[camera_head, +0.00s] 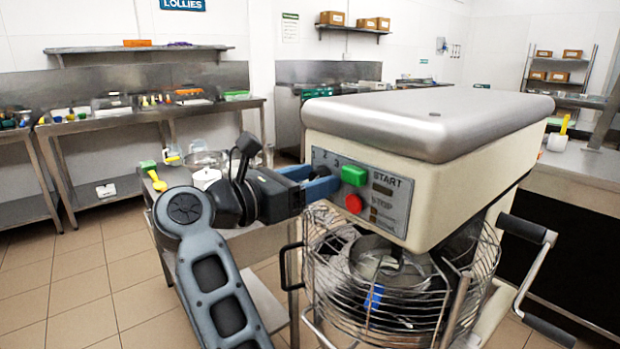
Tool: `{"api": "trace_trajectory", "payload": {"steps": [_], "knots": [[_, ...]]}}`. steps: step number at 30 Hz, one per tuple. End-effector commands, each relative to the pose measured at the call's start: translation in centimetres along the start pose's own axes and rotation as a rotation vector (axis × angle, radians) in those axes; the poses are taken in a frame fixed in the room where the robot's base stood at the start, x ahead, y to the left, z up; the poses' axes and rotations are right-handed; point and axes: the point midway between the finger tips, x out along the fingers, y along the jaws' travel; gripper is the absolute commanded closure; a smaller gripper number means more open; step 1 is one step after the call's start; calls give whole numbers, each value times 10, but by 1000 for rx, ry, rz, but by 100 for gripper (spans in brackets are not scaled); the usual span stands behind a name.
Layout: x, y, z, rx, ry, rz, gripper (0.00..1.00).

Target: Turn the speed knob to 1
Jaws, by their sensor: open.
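The mixer (480,135) has a cream head with a grey metal lid. Its front control panel (392,205) carries a green START button (354,175) and a red STOP button (353,203). Small numbers of the speed scale (325,157) show at the panel's upper left. The speed knob is not clearly visible; my gripper covers the area below the numbers. My gripper (316,181) has blue fingers and is open, at the left part of the panel, left of the buttons. I cannot tell whether the fingers are around the knob or touching it.
A wire guard (335,275) and a metal bowl (378,262) sit under the mixer head. A black-handled lever (522,229) is on its right. A low steel table (265,300) with several items stands behind my arm. Open tiled floor (85,290) lies to the left.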

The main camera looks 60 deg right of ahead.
Motion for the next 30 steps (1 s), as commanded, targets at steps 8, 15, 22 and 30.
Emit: {"api": "trace_trajectory", "payload": {"steps": [8, 15, 22, 30], "knots": [[0, 0, 0, 0, 0, 0, 57], [0, 0, 0, 0, -1, 0, 80], [-1, 0, 0, -10, -1, 0, 84], [-1, 0, -1, -110, -1, 1, 84]]}}
